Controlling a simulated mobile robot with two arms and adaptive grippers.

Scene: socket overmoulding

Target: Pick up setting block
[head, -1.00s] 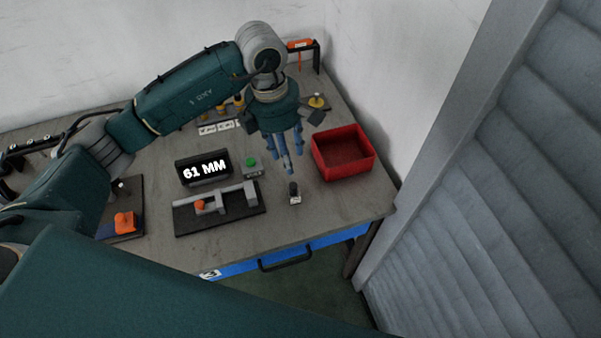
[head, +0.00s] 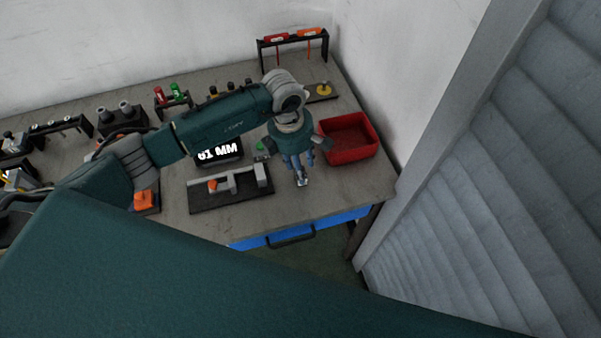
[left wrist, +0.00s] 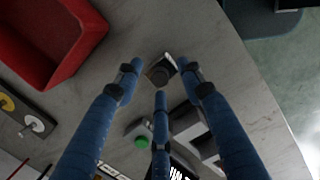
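The setting block looks to be the small pale block with a dark round top (left wrist: 160,70), standing on the table in the left wrist view. In the head view only a little of it (head: 303,183) shows below my fingers. My left gripper (head: 301,171) points down just above it. In the left wrist view its three blue fingers (left wrist: 160,82) are spread, with the block beyond and between the tips. I see no clear contact. My right gripper is not in view.
A red bin (head: 347,155) stands right of my left gripper. To the left are a dark fixture with a grey rail (head: 230,190) and a display (head: 219,153). A green button (left wrist: 142,142) is close to the fingers. The table's front edge is near.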

